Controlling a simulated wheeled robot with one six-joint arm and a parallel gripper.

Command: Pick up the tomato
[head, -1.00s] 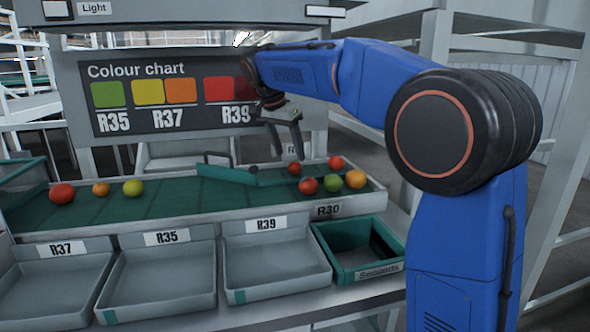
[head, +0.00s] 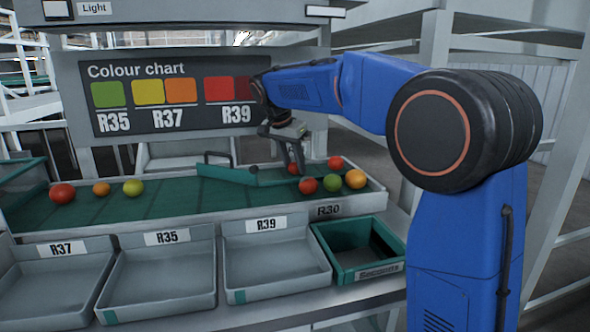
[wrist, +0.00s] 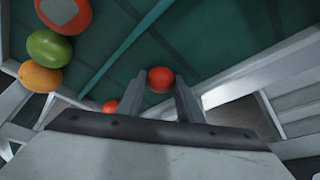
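Several tomatoes lie on the green sorting surface. A red tomato (wrist: 161,79) shows between my gripper's fingertips in the wrist view. It appears to be the red one (head: 294,168) partly hidden behind the fingers in the head view. My gripper (head: 292,168) points down at it. In the wrist view, my gripper (wrist: 160,88) is open, with a finger on each side of the tomato; I cannot tell whether they touch it. A second red tomato (wrist: 109,106) is partly hidden beside the left finger. It appears to be the back right one (head: 335,163) in the head view.
Close by are a red (head: 308,185), a green (head: 332,183) and an orange tomato (head: 355,179). Several more lie at the left. A raised green divider (head: 225,173) stands beside the gripper. Labelled grey trays (head: 275,290) and a green bin (head: 342,276) line the front.

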